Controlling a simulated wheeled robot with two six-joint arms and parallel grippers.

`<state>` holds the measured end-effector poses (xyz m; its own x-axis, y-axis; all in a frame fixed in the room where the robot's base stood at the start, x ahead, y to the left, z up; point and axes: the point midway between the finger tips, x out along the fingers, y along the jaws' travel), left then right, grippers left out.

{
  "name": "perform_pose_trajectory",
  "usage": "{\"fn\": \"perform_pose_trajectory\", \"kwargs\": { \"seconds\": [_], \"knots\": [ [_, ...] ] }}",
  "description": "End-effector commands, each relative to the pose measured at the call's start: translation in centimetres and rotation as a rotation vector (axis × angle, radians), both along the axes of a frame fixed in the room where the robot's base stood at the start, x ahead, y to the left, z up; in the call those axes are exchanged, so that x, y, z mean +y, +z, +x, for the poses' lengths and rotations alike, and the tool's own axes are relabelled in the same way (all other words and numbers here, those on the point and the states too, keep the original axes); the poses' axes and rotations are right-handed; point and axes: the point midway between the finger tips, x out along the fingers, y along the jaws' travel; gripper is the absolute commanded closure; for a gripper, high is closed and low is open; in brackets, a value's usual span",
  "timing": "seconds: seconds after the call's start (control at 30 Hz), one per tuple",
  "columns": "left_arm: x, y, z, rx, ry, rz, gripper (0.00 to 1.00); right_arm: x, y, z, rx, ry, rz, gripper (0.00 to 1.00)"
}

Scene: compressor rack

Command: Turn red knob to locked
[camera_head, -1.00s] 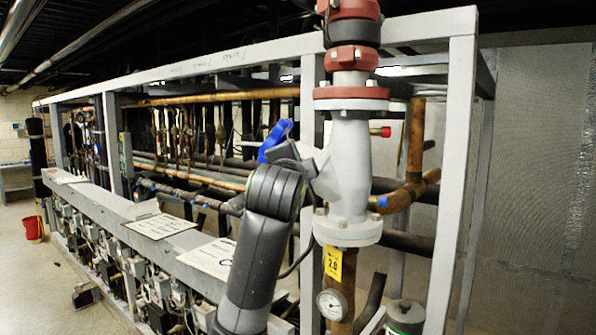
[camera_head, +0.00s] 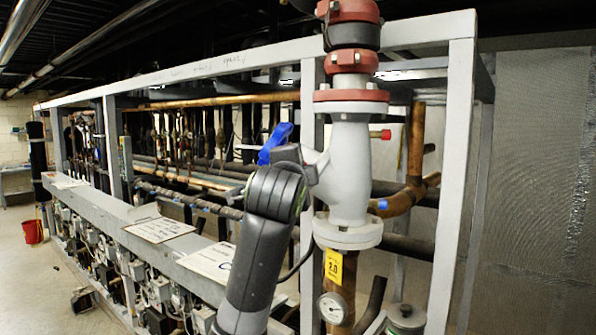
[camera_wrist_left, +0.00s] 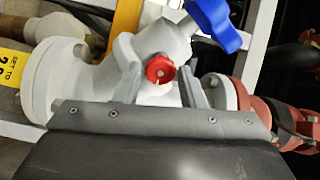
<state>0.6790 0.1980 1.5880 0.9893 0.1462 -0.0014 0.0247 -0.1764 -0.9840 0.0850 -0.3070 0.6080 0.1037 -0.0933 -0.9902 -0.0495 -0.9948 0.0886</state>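The red knob (camera_wrist_left: 160,69) is round with a pale mark at its centre. It sits on the side of the grey valve body (camera_wrist_left: 85,82) in the left wrist view. My left gripper (camera_wrist_left: 161,88) has its two fingers apart, one on each side of the knob, with visible space between. In the head view my left gripper (camera_head: 311,171) is at the left side of the grey valve (camera_head: 349,160), and the knob there is hidden behind it. My right gripper is in neither view.
A blue lever (camera_head: 275,143) stands beside my left gripper; a blue handle (camera_wrist_left: 214,22) shows in the wrist view. A red-tipped stub (camera_head: 386,134) and a blue-tipped stub (camera_head: 382,204) stick out on the valve's right. A pale frame post (camera_head: 455,170) stands further right.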

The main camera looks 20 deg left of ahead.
Motion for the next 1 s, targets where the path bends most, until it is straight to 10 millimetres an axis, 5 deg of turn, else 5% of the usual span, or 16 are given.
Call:
{"fn": "perform_pose_trajectory", "kwargs": {
  "seconds": [0.1,0.53,1.0],
  "knots": [
    [0.0,0.0,0.0,0.0,0.0,-0.001,0.48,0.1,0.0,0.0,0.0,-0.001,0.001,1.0],
    [-0.2,-0.1,-1.1,-0.005,0.0,-0.002,0.48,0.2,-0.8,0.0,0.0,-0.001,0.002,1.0],
    [-1.7,-0.3,-10.7,-0.009,-0.002,-0.002,0.48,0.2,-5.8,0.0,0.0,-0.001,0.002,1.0]
  ]
}}
